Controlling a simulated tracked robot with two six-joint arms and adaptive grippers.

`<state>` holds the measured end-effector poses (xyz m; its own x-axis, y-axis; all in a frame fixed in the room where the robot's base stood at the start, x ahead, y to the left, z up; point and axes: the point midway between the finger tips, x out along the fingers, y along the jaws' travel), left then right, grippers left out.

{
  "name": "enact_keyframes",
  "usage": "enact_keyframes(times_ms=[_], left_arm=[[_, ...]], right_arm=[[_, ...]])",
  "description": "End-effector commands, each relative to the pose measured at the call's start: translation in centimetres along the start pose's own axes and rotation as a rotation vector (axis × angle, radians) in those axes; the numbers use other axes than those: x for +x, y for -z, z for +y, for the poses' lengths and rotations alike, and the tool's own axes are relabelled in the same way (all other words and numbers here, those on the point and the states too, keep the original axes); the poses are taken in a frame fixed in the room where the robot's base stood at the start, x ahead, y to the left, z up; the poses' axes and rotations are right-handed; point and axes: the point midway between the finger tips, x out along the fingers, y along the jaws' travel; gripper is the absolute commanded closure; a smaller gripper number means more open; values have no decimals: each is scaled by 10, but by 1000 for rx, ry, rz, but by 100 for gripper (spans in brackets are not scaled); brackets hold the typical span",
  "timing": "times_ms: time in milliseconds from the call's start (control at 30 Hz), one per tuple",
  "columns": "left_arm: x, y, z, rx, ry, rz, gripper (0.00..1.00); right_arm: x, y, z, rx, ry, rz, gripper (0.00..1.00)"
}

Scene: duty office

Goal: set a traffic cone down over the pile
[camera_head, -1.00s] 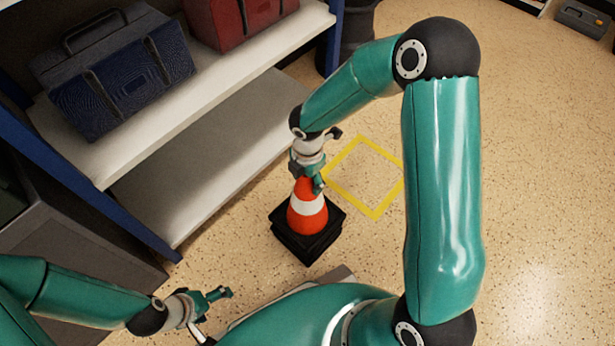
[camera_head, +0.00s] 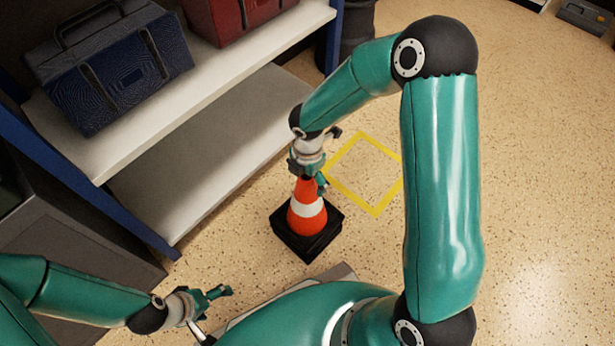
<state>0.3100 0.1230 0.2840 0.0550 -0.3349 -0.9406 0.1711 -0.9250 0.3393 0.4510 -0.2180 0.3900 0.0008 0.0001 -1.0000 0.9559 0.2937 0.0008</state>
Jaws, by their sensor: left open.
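An orange and white traffic cone (camera_head: 307,216) stands upright on the floor at the middle of the view. Its black square base (camera_head: 308,244) looks thick and layered, like stacked bases. The pile's other cones are hidden under it. My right gripper (camera_head: 318,172) is at the cone's tip from above, with one finger beside the tip; whether it grips the cone is not clear. My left gripper (camera_head: 212,302) is open and empty low at the left, well apart from the cone.
A yellow square outline (camera_head: 374,211) on the floor right of the cone is empty. Open floor lies to the right.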

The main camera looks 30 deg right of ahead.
Motion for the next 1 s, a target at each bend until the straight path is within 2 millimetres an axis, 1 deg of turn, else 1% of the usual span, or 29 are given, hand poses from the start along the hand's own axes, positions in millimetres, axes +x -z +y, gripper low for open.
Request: enact_keyframes(times_ms=[233,367,467,567,800,900,1000], left_arm=[[0,0,0,0,0,0,13],[0,0,0,0,0,0,13],[0,0,0,0,0,0,13],[0,0,0,0,0,0,13],[0,0,0,0,0,0,13],[0,0,0,0,0,0,13],[0,0,0,0,0,0,13]], right_arm=[[1,0,-1,0,3,1,11],[-5,0,0,0,0,-1,11],[-17,-1,0,1,-1,-2,11],[-34,0,1,0,-4,-1,11],[-83,-1,1,0,-4,-2,11],[-99,-1,1,0,-4,-1,11],[-110,0,1,0,-1,0,11]])
